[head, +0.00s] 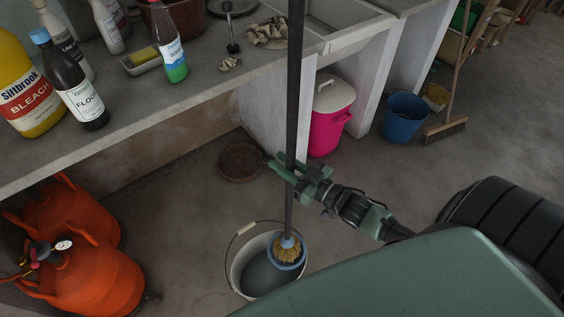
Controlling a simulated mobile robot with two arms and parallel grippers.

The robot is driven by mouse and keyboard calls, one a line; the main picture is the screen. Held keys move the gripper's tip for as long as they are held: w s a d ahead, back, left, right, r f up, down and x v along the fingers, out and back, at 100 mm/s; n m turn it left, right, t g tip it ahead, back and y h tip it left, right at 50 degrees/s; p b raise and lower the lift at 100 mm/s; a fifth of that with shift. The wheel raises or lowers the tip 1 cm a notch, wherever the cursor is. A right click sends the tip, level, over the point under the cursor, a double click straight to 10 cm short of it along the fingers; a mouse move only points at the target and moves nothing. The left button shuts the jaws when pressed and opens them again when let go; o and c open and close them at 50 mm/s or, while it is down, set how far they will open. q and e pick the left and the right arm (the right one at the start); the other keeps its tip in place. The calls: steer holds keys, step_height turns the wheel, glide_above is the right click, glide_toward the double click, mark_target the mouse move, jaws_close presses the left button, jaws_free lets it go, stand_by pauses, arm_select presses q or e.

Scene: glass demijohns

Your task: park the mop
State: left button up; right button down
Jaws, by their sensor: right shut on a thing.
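The mop has a long dark handle (293,90) that stands nearly upright and runs out of the top of the view. Its pale stringy head (288,252) is low down, inside a blue-grey ring or basket at the right side of a pale bucket (257,278). I cannot tell whether the head touches the bucket's bottom. My right gripper (284,167) comes in from the right and is shut around the handle, well above the bucket. My left gripper is not in view.
A stone counter (150,118) with bottles, including a yellow bleach bottle (27,90), runs along the left and back. Orange gas cylinders (95,278) stand at lower left. A pink bin (327,130), blue bucket (404,118) and broom (446,128) stand behind.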

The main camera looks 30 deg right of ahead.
step_height(320, 180, down, 6)
steer(key=b, duration=0.4)
steer(key=shift+r, duration=0.25)
steer(key=shift+f+b, duration=0.1)
steer(key=shift+b, duration=0.2)
steer(key=shift+f, duration=0.1)
step_height(320, 180, down, 3)
steer(key=shift+w+r+b, duration=0.1)
steer(key=shift+b, duration=1)
steer(key=shift+w, duration=0.8)
steer(key=shift+f, duration=0.2)
